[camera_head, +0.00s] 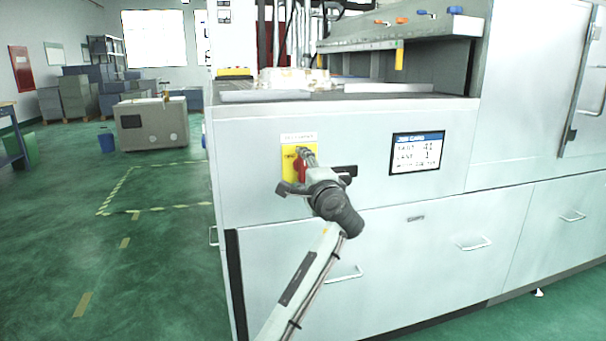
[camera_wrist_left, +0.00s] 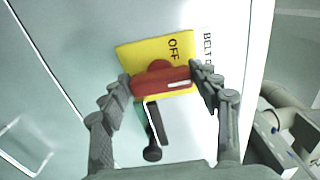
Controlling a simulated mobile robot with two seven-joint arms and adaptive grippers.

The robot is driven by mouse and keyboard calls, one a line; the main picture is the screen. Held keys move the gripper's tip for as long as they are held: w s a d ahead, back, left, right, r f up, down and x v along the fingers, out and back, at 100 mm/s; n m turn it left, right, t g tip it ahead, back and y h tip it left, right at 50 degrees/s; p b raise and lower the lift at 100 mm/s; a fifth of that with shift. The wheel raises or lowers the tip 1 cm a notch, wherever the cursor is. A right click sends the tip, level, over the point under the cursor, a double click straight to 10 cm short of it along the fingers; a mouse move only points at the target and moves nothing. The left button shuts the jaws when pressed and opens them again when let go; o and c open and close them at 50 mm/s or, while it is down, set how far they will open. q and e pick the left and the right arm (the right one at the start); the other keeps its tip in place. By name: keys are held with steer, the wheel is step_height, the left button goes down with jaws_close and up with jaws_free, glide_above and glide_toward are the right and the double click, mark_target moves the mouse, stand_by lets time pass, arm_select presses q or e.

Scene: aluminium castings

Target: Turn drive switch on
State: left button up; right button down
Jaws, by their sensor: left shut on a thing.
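The drive switch is a red rotary handle (camera_head: 302,167) on a yellow plate (camera_head: 287,151) on the front of the white machine. In the left wrist view the red handle (camera_wrist_left: 160,83) has a white line at its right end, pointing toward the label reading "BELT" (camera_wrist_left: 207,45). "OFF" stands on the yellow plate (camera_wrist_left: 135,56) above the handle in that view. My left gripper (camera_wrist_left: 165,82) has one finger at each end of the handle and is shut on it. In the head view my left gripper (camera_head: 303,172) covers part of the plate. My right gripper is out of view.
A job card (camera_head: 418,151) is on the panel to the right. Drawers with handles (camera_head: 472,244) lie below. Open green floor (camera_head: 165,260) is on the left.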

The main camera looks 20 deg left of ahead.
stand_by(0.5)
arm_select(q)
steer(key=o, duration=1.2)
steer(key=shift+c, duration=0.2)
steer(key=v, duration=1.2)
